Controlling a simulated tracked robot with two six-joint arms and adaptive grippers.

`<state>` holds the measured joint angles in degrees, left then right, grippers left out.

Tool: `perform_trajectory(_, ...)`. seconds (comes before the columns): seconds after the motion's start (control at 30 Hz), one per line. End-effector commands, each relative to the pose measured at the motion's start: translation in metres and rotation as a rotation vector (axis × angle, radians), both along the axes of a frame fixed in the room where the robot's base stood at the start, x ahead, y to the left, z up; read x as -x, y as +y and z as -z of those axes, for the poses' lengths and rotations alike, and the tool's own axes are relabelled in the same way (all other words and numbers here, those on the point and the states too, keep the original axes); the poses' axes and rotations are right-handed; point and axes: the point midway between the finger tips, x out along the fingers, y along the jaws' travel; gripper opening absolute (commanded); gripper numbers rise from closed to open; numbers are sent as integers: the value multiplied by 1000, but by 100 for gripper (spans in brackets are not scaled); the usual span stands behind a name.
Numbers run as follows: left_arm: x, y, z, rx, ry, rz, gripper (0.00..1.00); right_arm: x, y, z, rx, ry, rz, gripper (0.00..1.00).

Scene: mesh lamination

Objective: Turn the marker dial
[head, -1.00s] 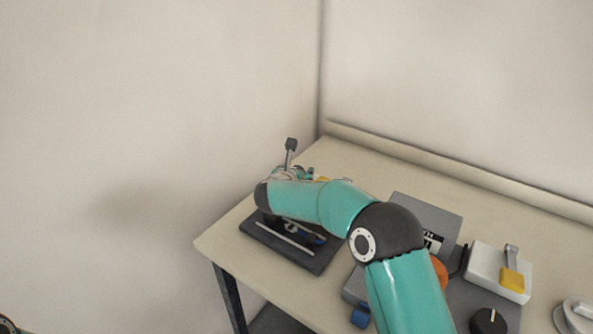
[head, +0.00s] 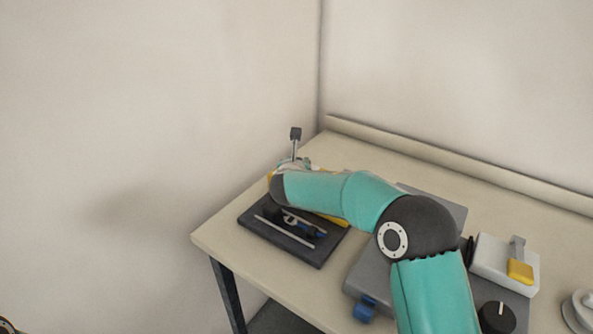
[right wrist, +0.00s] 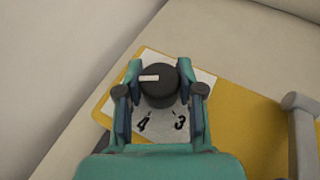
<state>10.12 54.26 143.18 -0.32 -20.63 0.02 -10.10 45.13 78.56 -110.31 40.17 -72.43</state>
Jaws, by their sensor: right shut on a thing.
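The marker dial (right wrist: 160,92) is a black round knob with a white pointer bar on top. It stands on a white plate (right wrist: 203,82) with the figures 4 and 3 printed near it, on a yellow base (right wrist: 245,120). The pointer bar lies roughly crosswise, towards the left in the right wrist view. My right gripper (right wrist: 159,70) is shut on the dial, one finger on each side. In the head view my arm hides the dial, and a yellow edge (head: 328,218) shows below the arm. My left gripper is not in view.
A dark tray (head: 312,258) with tools lies at the table's left end. A grey lever (head: 295,143) stands behind my right wrist. A white box with a yellow-tipped lever (head: 490,258) and another black knob (head: 497,318) stand at the right. The wooden table's back strip is clear.

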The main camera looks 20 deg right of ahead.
Motion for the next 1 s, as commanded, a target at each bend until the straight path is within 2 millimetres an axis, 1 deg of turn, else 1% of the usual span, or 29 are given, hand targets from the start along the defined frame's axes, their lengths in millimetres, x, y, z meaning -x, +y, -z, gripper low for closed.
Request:
perform_trajectory(0.27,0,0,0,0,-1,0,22,0,1,0,1,2,-9,2)
perform_trajectory(0.3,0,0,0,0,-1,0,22,0,1,0,1,2,-9,42)
perform_trajectory(0.43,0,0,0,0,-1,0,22,0,1,0,1,2,-9,64)
perform_trajectory(0.77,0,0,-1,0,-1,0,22,1,1,-1,1,1,-8,64)
perform_trajectory(0.87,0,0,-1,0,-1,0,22,5,3,-4,0,0,-8,64)
perform_trajectory(1.0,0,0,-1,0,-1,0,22,20,10,-11,1,0,-10,64)
